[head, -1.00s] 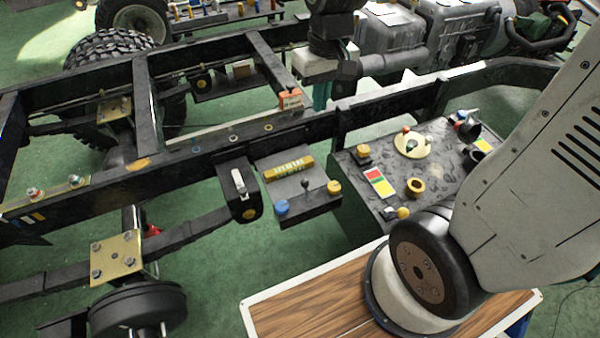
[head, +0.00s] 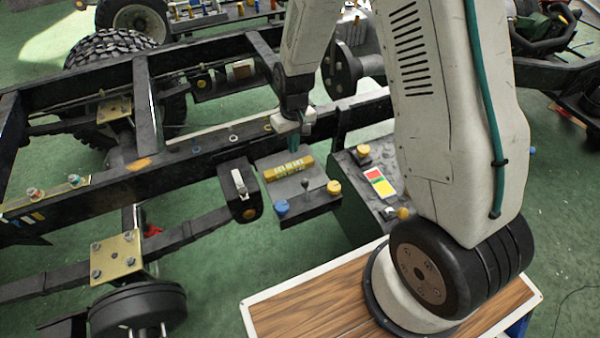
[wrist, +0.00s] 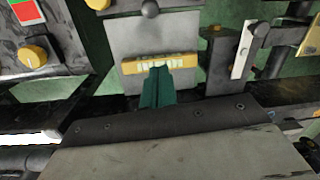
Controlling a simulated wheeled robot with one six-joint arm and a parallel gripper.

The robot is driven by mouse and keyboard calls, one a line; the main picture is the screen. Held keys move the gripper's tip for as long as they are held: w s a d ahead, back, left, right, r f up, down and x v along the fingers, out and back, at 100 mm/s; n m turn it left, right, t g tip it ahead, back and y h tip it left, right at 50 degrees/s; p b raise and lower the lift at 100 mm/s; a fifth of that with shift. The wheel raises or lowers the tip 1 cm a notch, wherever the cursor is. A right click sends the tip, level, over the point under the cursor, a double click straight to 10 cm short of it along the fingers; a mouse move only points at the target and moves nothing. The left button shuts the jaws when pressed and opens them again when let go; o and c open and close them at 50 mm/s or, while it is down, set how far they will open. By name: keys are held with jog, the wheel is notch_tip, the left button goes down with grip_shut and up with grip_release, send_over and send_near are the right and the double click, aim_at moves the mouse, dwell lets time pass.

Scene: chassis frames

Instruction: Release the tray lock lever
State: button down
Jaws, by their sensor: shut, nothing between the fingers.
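A small grey tray-like panel (head: 315,208) juts from the near side of the black chassis rail. It carries a yellow lettered block (head: 289,168), a dark ball-topped lever (head: 305,184), a blue knob and a yellow knob. Left of it, a black box holds a white lever (head: 239,182). I cannot tell which lever is the tray lock. My gripper (head: 293,150) is shut and empty, its green fingers pointing down just behind the yellow block. In the wrist view the fingertips (wrist: 158,70) overlap the yellow block's edge; contact cannot be told. The ball-topped lever (wrist: 150,8) is at the top edge there.
The black chassis rail (head: 215,152) runs beneath my gripper. A dark control box (head: 350,178) with a yellow knob and a red, yellow and green label stands right of the panel, partly hidden by my arm.

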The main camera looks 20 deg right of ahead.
aim_at(306, 190)
jog(key=f, duration=0.9)
jog(key=shift+s+a+f, duration=0.2)
jog(key=shift+s+a, duration=0.05)
jog(key=shift+s, duration=0.1)
jog(key=shift+s+f, duration=0.2)
jog(key=shift+s, duration=0.05)
jog(key=shift+s+d+r, duration=0.15)
jog(key=shift+s+r, duration=0.2)
jog(key=shift+s, duration=0.45)
jog(key=shift+s+d+r, duration=0.15)
jog(key=shift+s+r, duration=0.2)
jog(key=shift+s, duration=0.4)
jog(key=shift+r, duration=0.1)
jog(key=shift+s+d, duration=0.15)
jog(key=shift+t, duration=0.3)
